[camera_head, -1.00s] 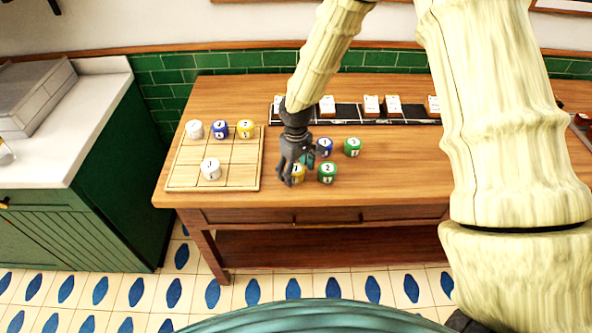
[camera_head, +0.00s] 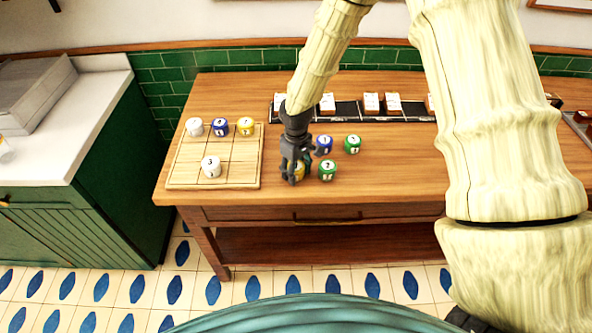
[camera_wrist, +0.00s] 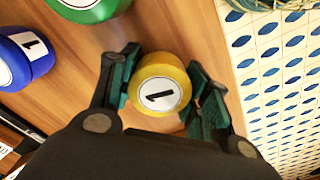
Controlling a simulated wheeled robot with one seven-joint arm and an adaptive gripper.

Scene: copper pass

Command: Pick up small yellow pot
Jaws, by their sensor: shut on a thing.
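The small yellow pot (camera_wrist: 178,73), with a white lid label marked 1, sits between my fingers in the wrist view. My gripper (camera_wrist: 162,95) is shut on it, with a green finger pad at each side. In the head view my gripper (camera_head: 294,173) is low over the front of the wooden table, and the yellow pot (camera_head: 300,171) is mostly hidden behind the fingers. I cannot tell whether the pot is clear of the tabletop. Another yellow pot (camera_head: 246,125) stands at the back right of the wooden grid board.
A green pot (camera_head: 327,171) stands close right of my gripper, with a blue pot (camera_head: 324,145) and another green pot (camera_head: 352,144) behind. The grid board (camera_head: 238,177) also holds white and blue pots. A dark rack (camera_head: 347,111) with cards runs along the back.

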